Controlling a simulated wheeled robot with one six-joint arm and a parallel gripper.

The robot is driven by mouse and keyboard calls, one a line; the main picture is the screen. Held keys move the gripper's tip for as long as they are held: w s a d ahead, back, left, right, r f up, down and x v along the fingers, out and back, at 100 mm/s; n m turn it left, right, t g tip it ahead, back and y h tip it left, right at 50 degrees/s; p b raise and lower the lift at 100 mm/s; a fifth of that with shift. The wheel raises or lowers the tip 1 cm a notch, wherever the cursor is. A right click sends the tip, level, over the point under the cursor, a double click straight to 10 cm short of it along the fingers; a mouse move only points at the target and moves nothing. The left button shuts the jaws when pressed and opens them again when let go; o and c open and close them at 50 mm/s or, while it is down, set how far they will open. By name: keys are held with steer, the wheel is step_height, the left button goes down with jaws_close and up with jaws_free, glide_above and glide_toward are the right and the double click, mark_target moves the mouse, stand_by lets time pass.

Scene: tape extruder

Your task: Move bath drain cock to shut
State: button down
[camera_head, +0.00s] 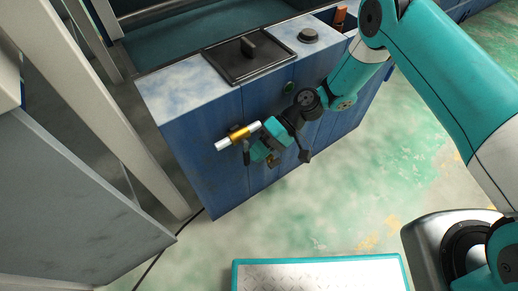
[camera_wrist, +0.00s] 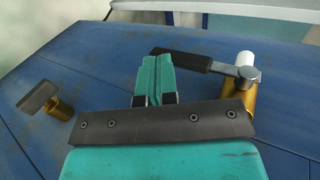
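A brass cock (camera_head: 239,134) with a pale pipe end sticks out of the front of the blue cabinet. In the wrist view its brass body (camera_wrist: 249,98) is at the right, and its dark lever (camera_wrist: 182,60) reaches left from a silver hub. My gripper (camera_head: 259,151) is close beside this cock. In the wrist view the teal fingers of my gripper (camera_wrist: 154,80) look shut against each other, with only a thin line between them. Their tips are at the free end of the lever; whether they touch it I cannot tell. Neither cock carries a readable label.
A second brass fitting (camera_wrist: 60,108) with a flat dark handle is left of my fingers. The blue cabinet (camera_head: 205,160) has a dark panel with a handle (camera_head: 250,58) on top. A teal-edged metal platform (camera_head: 320,275) lies on the floor; open floor is right of the cabinet.

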steer(key=shift+s+a+f, duration=0.1)
steer(key=shift+s+a, duration=0.05)
stand_by(0.3)
steer(key=p+v, duration=0.2)
steer(key=v, duration=1)
steer(key=shift+p, duration=0.4)
steer(key=shift+d, duration=0.25)
